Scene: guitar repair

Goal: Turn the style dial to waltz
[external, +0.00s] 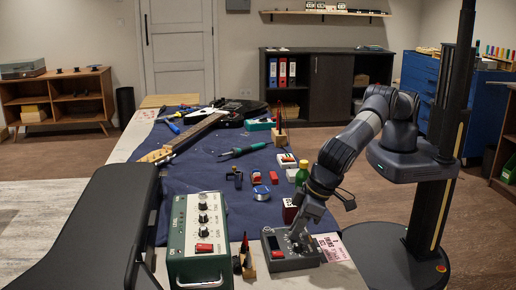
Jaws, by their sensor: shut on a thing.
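A small dark grey box (284,262) sits at the near right end of the workbench, with a red patch on its left side. It looks like the unit with the style dial. My gripper (298,243) reaches down onto its top from the upper right and is shut on a small part there, which appears to be the dial. The fingers hide the dial, and its markings and pointer cannot be read at this size.
A green amplifier (192,262) with several knobs stands left of the box. A small wooden block with tools (246,262) is between them. A pink printed sheet (333,247) lies to the right. A guitar (190,135), a soldering iron (243,151) and a green bottle (302,174) lie or stand farther back.

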